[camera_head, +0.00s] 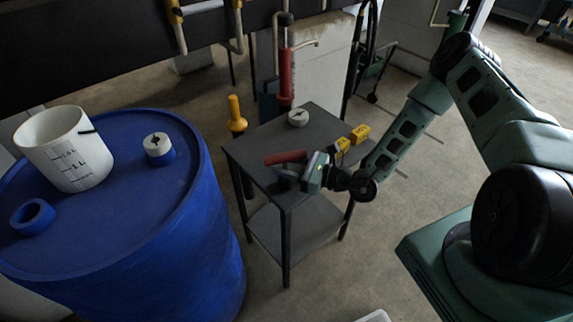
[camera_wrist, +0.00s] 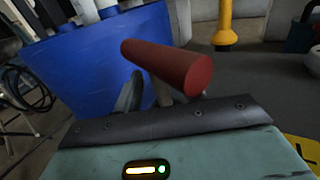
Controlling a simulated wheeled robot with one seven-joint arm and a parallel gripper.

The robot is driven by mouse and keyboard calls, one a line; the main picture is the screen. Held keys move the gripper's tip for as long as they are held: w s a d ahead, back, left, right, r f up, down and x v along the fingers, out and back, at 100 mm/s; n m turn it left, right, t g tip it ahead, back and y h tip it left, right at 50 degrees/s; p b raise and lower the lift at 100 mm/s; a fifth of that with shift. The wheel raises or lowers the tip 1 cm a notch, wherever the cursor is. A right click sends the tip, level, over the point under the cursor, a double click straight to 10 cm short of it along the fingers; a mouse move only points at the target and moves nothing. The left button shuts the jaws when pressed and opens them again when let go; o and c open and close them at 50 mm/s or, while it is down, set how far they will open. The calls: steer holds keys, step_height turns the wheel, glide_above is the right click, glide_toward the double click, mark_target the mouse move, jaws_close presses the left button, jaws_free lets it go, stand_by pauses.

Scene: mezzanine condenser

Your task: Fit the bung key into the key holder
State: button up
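The bung key (camera_head: 285,157) has a thick red bar handle, and it is at my gripper above the front of the grey table. In the wrist view its red handle (camera_wrist: 170,66) lies crosswise in front of my fingers, with a grey part below it. My gripper (camera_head: 292,176) appears closed around that grey part; the handle hides most of the contact. A white round piece with a dark mark (camera_head: 298,117) sits at the table's back edge. I cannot tell for sure which piece is the key holder.
A large blue drum (camera_head: 130,215) stands left, carrying a white measuring bucket (camera_head: 65,150), a blue ring (camera_head: 32,216) and a white-topped blue cap (camera_head: 158,147). A yellow post (camera_head: 236,115) stands behind the table (camera_head: 262,138).

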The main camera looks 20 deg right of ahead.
steer(key=b+v, duration=0.2)
steer(key=v, duration=1.5)
steer(key=shift+d, duration=0.15)
steer(key=shift+s, duration=0.15)
steer(key=s+a+r+n+g+h, duration=0.4)
steer(key=s+a+r+n, duration=0.1)
steer(key=n, duration=0.6)
steer(key=s+a+r+n+g+h+p, duration=0.1)
steer(key=s+a+r+n+g+h, duration=0.3)
steer(key=a+r+n, duration=0.4)
steer(key=s+a+r+n+g+h+p, duration=0.1)
steer(key=s+a+r+n+g+h, duration=0.3)
steer(key=r+n, duration=0.6)
steer(key=s+a+n, duration=0.2)
steer(key=n, duration=0.3)
steer(key=shift+a+h, duration=0.25)
steer(key=shift+h, duration=0.05)
